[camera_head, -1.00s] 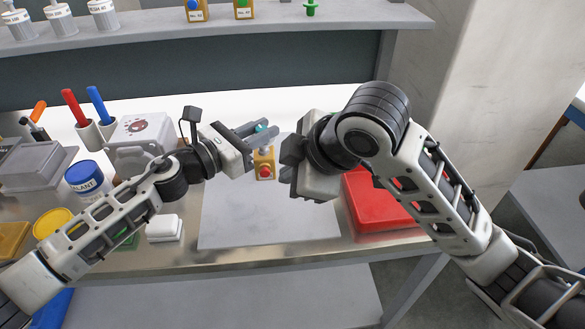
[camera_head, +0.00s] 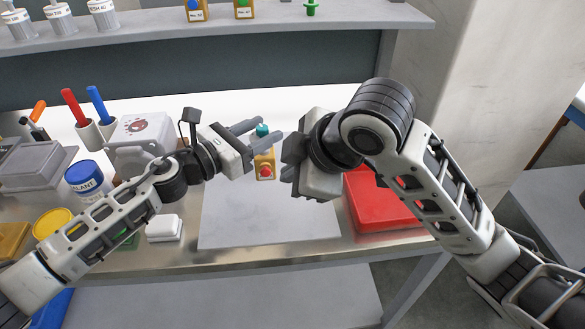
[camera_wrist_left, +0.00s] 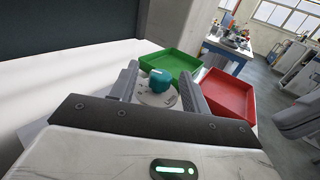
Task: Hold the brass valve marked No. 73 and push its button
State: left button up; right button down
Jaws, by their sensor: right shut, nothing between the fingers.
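A brass valve (camera_head: 264,158) with a red button on its front and a teal knob on top stands at the back of the grey plate (camera_head: 270,220). Its number is not readable. My left gripper (camera_head: 256,134) is open, its fingers on either side of the teal knob. The left wrist view also shows the teal knob (camera_wrist_left: 160,78) between the spread fingers, with a pale disc under it. My right gripper (camera_head: 288,162) is shut and empty, just right of the valve and apart from it; its fingertips are hard to make out.
A red tray (camera_head: 378,212) lies right of the plate, under my right arm. A green tray (camera_wrist_left: 172,64) shows in the left wrist view. A white box (camera_head: 165,228), a sealant tub (camera_head: 85,178) and pen cups lie left. The plate's front is clear.

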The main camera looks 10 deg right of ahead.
pick_arm(q)
jog(key=shift+r, duration=0.1)
jog(key=v, duration=1.2)
